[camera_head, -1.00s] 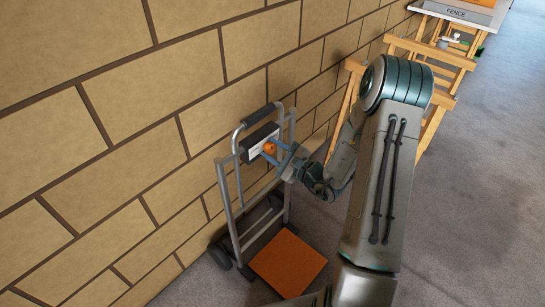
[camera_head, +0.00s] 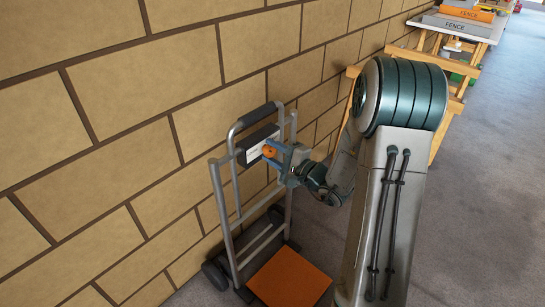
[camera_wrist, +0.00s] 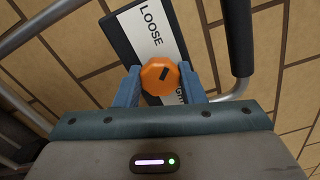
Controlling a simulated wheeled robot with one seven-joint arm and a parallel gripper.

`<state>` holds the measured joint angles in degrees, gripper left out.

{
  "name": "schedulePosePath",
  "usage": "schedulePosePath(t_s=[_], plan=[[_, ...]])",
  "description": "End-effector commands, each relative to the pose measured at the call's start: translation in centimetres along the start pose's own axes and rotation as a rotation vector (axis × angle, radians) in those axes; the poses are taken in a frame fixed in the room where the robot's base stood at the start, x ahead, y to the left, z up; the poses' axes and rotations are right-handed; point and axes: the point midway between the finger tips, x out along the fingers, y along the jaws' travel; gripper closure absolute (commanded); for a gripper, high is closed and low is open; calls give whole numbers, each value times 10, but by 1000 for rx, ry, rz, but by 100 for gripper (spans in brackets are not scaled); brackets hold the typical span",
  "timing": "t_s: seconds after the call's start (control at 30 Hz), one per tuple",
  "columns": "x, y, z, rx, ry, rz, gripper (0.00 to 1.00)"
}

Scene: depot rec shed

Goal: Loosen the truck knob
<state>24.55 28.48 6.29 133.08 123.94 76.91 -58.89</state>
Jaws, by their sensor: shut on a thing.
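The truck is a grey-framed hand truck (camera_head: 227,214) standing against the brick wall, with an orange toe plate (camera_head: 290,278). Its orange knob (camera_head: 269,151) sits on a dark box with a white label (camera_wrist: 152,35). The label reads "LOOSE" at its upper end, and its lower word is partly hidden. In the wrist view the knob (camera_wrist: 160,76) is an orange faceted disc with a dark mark slanting toward the upper right. My gripper (camera_head: 279,157) has its two blue fingers on either side of the knob, shut on it.
The brick wall (camera_head: 100,160) runs close behind the truck. A dark handle grip (camera_wrist: 241,40) is right of the knob in the wrist view. Grey floor at the right is clear.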

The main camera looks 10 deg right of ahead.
Motion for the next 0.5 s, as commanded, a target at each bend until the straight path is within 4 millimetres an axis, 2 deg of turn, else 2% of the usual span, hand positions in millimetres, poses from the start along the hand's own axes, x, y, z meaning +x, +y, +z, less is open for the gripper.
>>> schedulePosePath(t_s=[0.4,0.43,0.5], plan=[[-1,2,0,-5,1,5,87],[-1,2,0,-5,1,5,59],[-1,2,0,-5,1,5,42]])
